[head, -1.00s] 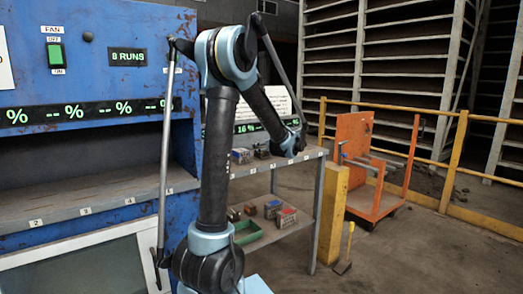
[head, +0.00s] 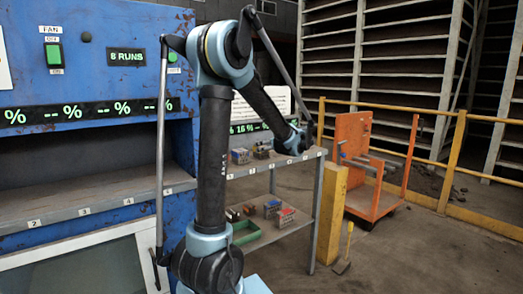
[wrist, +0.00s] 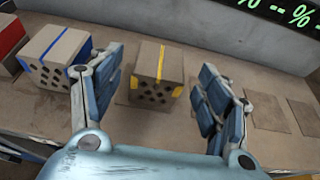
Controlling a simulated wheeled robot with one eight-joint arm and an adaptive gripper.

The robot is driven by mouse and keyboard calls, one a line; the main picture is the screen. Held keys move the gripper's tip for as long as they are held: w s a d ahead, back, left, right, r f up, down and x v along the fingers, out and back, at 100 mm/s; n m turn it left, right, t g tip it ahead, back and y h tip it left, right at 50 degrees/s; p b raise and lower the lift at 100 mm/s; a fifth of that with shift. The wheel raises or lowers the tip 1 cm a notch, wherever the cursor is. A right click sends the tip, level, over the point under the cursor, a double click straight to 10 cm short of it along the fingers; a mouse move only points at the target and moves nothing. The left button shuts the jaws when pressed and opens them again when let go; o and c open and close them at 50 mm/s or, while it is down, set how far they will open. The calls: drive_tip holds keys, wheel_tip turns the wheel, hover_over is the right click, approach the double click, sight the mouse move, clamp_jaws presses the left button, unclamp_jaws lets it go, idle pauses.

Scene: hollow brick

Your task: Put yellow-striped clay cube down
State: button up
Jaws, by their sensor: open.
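The yellow-striped clay cube (wrist: 157,68) is grey-brown, with a yellow stripe across its top, yellow marks at the lower corners and dark holes in its front face. In the wrist view it sits upright on the brown shelf (wrist: 165,128). My gripper (wrist: 159,72) is open, with one finger on each side of the cube and a visible gap on both sides. In the head view the gripper's fingers cannot be made out at the end of my arm.
Left of the gripper stands a blue-striped cube (wrist: 57,50), close to the left finger. A red-marked block (wrist: 9,40) is at the far left. Flat square patches (wrist: 268,115) lie on the shelf to the right, where it is free. A grey wall (wrist: 205,35) rises behind.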

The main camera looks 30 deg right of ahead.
drive_tip(key=v, duration=0.7)
drive_tip(key=shift+s, duration=0.15)
idle(0.3)
